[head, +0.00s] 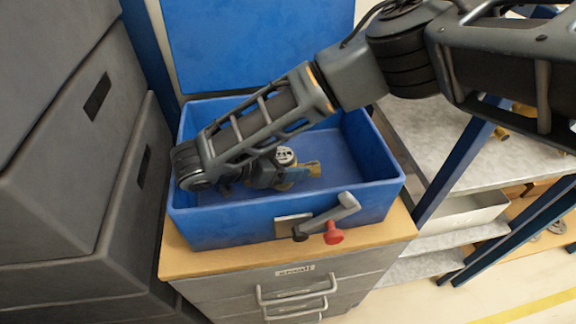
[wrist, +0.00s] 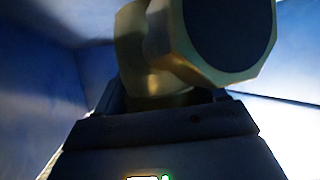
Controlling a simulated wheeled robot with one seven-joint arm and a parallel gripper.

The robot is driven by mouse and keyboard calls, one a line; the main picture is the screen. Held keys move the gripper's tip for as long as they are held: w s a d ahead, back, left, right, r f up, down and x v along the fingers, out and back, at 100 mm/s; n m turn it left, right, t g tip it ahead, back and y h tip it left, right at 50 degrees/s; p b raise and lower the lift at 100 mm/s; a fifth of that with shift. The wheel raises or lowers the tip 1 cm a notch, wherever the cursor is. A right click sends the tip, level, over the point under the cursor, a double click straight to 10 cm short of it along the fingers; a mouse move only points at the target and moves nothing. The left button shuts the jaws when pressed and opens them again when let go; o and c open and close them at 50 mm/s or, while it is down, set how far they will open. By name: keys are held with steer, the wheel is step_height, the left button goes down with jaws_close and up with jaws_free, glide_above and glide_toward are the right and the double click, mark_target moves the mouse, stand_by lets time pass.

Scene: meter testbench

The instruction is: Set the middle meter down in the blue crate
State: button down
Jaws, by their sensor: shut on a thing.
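The blue crate (head: 236,219) stands open on a wooden-topped drawer cabinet in the head view. The meter (head: 286,156), with a round pale dial and brass ends, is inside the crate's walls, near the middle. My gripper (head: 272,174) is shut on the meter, low in the crate. In the wrist view the meter's brass end (wrist: 200,42) with a dark round face fills the top centre, above my gripper (wrist: 165,110). Blue crate walls (wrist: 45,95) surround it there. Whether the meter touches the crate floor cannot be told.
Dark grey stacked cases (head: 75,160) stand close on the left. A metal-topped bench (head: 440,140) with blue legs is on the right. The crate's right side is empty.

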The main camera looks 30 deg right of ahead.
steer(key=shift+f, duration=0.8)
steer(key=shift+f, duration=0.1)
steer(key=shift+c, duration=0.4)
jaws_free()
steer(key=v, duration=0.7)
steer(key=shift+a, duration=0.2)
